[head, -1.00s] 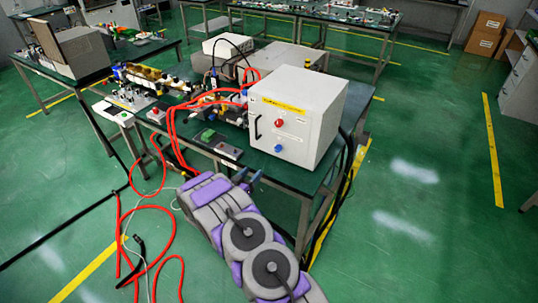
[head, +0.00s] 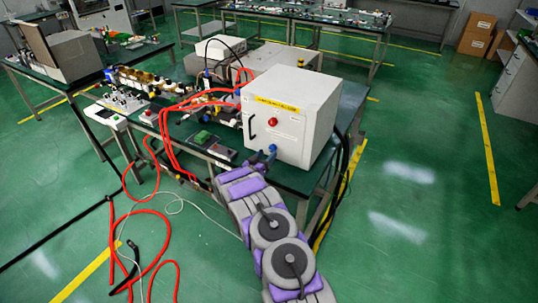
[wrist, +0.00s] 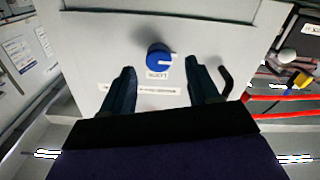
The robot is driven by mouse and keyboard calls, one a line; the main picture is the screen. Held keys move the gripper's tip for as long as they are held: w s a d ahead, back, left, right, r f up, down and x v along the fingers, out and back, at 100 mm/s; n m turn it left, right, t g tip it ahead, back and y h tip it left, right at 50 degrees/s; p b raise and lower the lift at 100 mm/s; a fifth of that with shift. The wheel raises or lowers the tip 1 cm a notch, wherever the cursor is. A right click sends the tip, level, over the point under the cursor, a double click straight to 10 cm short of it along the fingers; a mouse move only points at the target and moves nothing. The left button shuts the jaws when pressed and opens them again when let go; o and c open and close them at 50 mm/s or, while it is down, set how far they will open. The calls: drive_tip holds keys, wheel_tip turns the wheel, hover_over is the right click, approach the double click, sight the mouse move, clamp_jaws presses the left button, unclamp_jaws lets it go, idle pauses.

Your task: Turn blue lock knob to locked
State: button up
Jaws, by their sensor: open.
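The blue lock knob (wrist: 158,59) is on the front of a white box (wrist: 215,30). In the wrist view its white mark runs from near its centre toward the right. A small white label (wrist: 157,74) sits just below it there. My gripper (wrist: 162,70) is open, with one dark finger on each side of the knob and gaps on both sides. I cannot tell whether the fingertips reach as far as the knob's depth. In the head view my gripper (head: 262,157) is at the lower front of the white box (head: 300,95), close by the knob, which is largely hidden.
A red button (head: 273,121) and a dark handle (head: 252,127) are on the box front. Red hoses (head: 165,125) run along the table to its left. Open green floor lies right.

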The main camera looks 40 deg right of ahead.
sight(271, 150)
drive_tip(key=shift+x, duration=1.6)
drive_tip(key=shift+c, duration=0.2)
drive_tip(key=c, duration=1)
